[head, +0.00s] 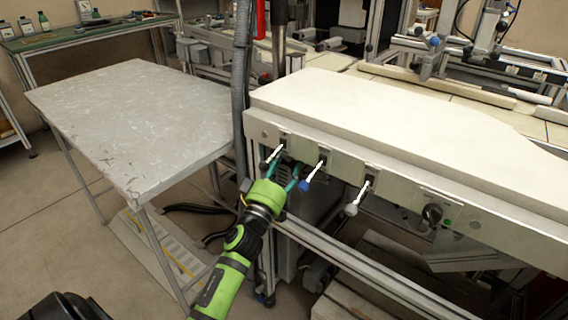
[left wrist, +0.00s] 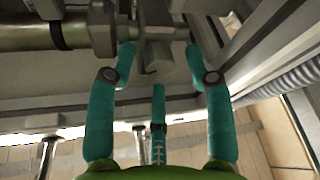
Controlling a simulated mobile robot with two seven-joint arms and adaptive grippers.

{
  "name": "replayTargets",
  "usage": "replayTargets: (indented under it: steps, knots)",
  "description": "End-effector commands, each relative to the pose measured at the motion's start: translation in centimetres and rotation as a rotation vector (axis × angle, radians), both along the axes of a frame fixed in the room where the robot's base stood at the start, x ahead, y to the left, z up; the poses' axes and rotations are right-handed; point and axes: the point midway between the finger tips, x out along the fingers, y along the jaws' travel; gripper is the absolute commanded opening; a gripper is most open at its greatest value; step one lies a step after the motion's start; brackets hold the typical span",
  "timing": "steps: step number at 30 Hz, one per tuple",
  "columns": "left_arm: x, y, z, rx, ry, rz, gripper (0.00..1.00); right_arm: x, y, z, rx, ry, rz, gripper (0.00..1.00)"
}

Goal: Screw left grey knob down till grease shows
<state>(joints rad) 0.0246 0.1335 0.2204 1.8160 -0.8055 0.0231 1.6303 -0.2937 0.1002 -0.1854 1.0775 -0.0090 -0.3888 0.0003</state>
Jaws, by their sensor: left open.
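Several lever-like fittings with end knobs sit along the front of the machine bed. The left lever (head: 274,155) has a small grey knob (head: 264,166). The middle one has a blue knob (head: 305,186), and the right one a light grey knob (head: 351,209). My left gripper (head: 284,169) is at the left end of the row, its teal fingers apart. In the left wrist view, a grey rounded part (left wrist: 156,57) lies between the open fingertips, with gaps on both sides. I cannot tell whether it is the left knob. My right gripper is not in view.
The pale machine bed top (head: 390,120) extends above the levers. A black key-like knob (head: 432,214) is farther right. A worn grey table (head: 140,115) stands at left. A grey corrugated hose (head: 241,80) rises beside the bed. A metal rail (head: 345,268) runs below.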

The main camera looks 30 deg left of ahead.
Motion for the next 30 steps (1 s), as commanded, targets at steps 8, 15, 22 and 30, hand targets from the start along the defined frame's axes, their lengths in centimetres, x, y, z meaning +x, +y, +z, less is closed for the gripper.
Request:
replayTargets:
  steps: [8, 15, 22, 30]
  knots:
    - [-0.01, -0.03, -0.04, 0.000, 0.001, -0.001, 0.08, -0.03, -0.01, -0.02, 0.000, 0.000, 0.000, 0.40]
    - [-0.01, 0.00, -0.07, 0.000, 0.001, 0.000, 0.00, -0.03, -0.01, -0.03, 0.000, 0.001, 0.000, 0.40]
    - [-0.02, 0.01, -0.12, 0.003, 0.002, 0.001, 0.00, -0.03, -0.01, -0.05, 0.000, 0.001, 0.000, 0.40]
    - [-0.02, 0.05, -0.17, 0.013, 0.001, 0.001, 0.00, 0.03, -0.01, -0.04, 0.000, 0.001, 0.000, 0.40]
